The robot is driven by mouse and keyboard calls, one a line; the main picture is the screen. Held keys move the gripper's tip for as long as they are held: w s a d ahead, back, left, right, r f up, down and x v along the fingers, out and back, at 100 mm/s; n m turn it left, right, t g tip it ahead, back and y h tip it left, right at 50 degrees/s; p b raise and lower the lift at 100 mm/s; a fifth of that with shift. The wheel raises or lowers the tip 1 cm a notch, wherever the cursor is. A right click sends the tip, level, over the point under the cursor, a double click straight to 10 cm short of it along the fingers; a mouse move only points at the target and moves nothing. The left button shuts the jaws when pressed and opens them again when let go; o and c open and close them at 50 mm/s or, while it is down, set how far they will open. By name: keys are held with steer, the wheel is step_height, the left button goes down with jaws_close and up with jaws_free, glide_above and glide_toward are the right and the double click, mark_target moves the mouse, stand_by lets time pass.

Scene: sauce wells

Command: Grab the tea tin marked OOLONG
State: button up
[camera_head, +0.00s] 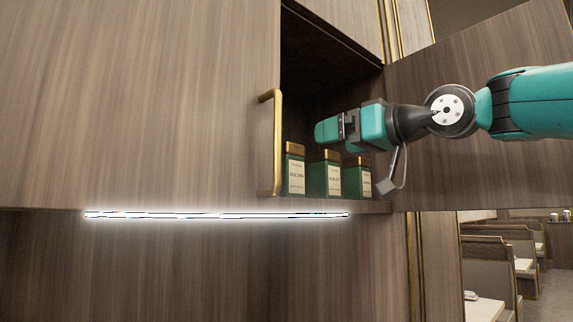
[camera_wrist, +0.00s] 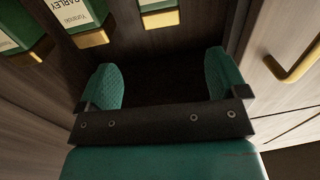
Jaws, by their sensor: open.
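Three green tea tins with gold lids stand in a row in the open cabinet. In the head view the leftmost tin (camera_head: 295,176) has a small label that appears to read OOLONG. The middle tin (camera_head: 326,179) reads BARLEY, clearer in the wrist view (camera_wrist: 78,14). The right tin (camera_head: 357,181) is partly hidden and its label is too small to read. My gripper (camera_head: 328,132) is open and empty, just above the tins in the head view. In the wrist view its two fingers (camera_wrist: 162,85) are apart with nothing between them. The tin at the top centre (camera_wrist: 158,18) is cut off by the frame edge.
A brass handle (camera_head: 270,143) stands out on the cabinet front left of the opening; it also shows in the wrist view (camera_wrist: 290,62). An open door (camera_head: 490,165) is on the right behind my arm. A bright light strip (camera_head: 215,215) runs below the cabinet.

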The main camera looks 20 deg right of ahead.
mark_target(297, 149)
steer(key=p+x, duration=0.3)
steer(key=x, duration=0.4)
steer(key=shift+r, duration=0.15)
steer(key=shift+w+a+p, duration=0.2)
steer(key=shift+w+p, duration=0.2)
steer(key=shift+p, duration=0.05)
steer(key=p+x, duration=0.4)
steer(key=shift+w+a, duration=0.2)
steer(key=shift+a, duration=0.05)
steer(key=shift+w+a+f+p, duration=0.1)
steer(key=shift+w+f+p, duration=0.15)
steer(key=shift+p, duration=0.05)
steer(key=shift+c, duration=0.4)
steer(key=c, duration=1)
